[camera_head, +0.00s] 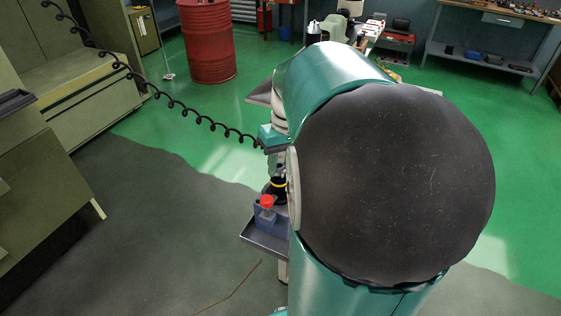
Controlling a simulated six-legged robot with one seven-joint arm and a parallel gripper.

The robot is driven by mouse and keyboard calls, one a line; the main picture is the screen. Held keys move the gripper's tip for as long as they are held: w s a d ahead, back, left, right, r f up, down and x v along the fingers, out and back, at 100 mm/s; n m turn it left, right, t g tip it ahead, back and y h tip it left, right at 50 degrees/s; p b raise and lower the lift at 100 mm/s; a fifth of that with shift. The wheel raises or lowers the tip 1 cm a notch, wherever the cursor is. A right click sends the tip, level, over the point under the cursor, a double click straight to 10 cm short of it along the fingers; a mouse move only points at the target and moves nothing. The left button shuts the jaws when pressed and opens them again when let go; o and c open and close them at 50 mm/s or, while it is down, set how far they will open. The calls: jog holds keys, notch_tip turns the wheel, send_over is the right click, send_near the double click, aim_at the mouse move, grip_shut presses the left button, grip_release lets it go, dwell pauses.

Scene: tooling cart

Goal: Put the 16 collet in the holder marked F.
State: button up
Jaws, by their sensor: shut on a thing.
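My gripper (277,164) shows small and partly hidden beside the big dark joint of my own arm. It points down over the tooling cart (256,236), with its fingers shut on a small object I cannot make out. Just below the fingers is a black holder (276,189) with a yellow band. I cannot tell whether the held object touches it. No 16 or F marking can be read. A blue-grey block (268,220) with a red-topped piece (266,201) stands at the cart's near left edge.
A coiled black cable (185,107) crosses the upper left and passes out of sight by my gripper. A red drum (208,42) stands behind. Olive cabinets (40,190) line the left. A workbench (480,55) is at the back right. The left floor is mostly clear.

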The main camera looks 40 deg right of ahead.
jog(key=shift+f, duration=0.2)
jog(key=o, duration=1.1)
notch_tip(320, 180, up, 14)
jog(key=d, duration=0.1)
jog(key=shift+s+d+f, duration=0.15)
jog(key=shift+s+d, duration=0.15)
jog(key=shift+d, duration=0.1)
